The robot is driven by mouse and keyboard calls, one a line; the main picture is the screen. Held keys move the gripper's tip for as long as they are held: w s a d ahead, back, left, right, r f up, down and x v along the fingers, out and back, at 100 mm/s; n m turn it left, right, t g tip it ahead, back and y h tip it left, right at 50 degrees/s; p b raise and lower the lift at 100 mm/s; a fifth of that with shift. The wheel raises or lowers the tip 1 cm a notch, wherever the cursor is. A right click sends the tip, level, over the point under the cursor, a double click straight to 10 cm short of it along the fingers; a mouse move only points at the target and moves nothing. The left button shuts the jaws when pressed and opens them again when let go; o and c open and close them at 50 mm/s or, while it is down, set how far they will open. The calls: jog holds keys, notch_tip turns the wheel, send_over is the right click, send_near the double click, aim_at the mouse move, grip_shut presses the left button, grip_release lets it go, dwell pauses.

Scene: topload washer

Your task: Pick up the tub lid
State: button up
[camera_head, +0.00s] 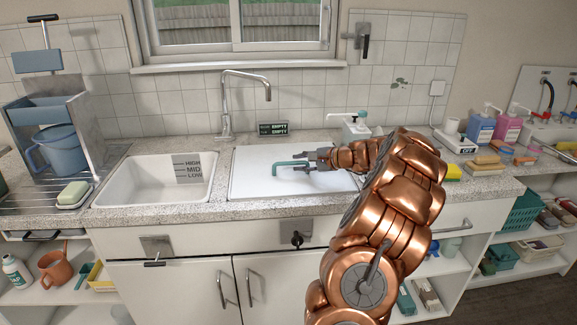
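The tub lid (255,183) is a flat white panel lying level over the right-hand tub, beside the open white basin. A teal bar handle (288,163) stands up near its middle. My gripper (308,162) comes in from the right, low over the lid, with its dark fingers at the right end of the handle. The fingers are too small to tell whether they grip the handle or are only beside it. My copper-coloured arm hides the lid's right edge and the counter behind it.
The open basin (155,180) with HIGH/MID/LOW marks lies left of the lid. A tall faucet (228,110) and a small EMPTY sign (272,129) stand behind. A pump bottle (353,128) is behind my gripper. Bottles and sponges crowd the right counter.

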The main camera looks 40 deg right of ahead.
jog(key=shift+x, duration=0.9)
grip_shut()
